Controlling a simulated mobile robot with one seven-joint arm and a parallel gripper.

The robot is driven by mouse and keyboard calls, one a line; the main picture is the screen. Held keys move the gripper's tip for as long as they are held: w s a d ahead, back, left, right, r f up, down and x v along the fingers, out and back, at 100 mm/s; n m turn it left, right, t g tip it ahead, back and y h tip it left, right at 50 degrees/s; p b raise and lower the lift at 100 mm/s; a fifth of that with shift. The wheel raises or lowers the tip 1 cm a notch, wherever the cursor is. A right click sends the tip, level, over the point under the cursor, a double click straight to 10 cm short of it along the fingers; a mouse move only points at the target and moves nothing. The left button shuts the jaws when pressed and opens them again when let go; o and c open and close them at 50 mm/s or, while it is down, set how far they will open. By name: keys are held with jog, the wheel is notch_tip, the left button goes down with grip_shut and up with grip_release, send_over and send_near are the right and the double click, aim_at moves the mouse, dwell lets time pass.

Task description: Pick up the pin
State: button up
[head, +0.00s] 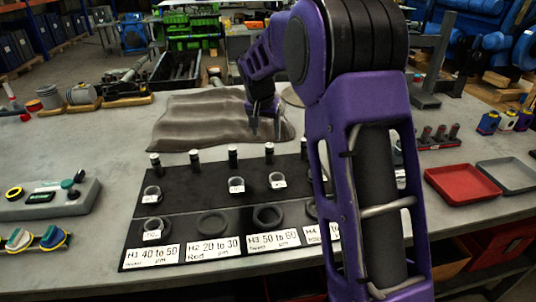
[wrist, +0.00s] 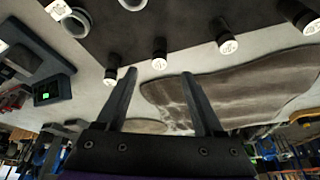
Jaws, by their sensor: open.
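Several dark pins with pale tops stand upright in a row along the back of the black board (head: 180,183). One pin (head: 233,156) is near the middle of the row, and another pin (head: 269,152) is to its right. My gripper (head: 265,130) points down behind the row, over the wavy grey-brown cloth. In the wrist view my gripper (wrist: 159,76) has its two fingers apart, with nothing between them. One pin (wrist: 159,55) shows just past the fingertips, centred on the gap. Another pin (wrist: 111,76) appears beside the left fingertip; I cannot tell if they touch.
Labelled rings, including one ring (head: 236,185), sit on the board, with dark round seats in front. The rumpled cloth (head: 200,122) lies behind. My arm hides the board's right part.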

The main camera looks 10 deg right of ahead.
aim_at(268, 146)
jog(key=x, duration=1.2)
jog(key=shift+w+d+r, duration=0.1)
jog(key=shift+w+r, duration=0.05)
jog(key=shift+w, duration=0.15)
grip_shut()
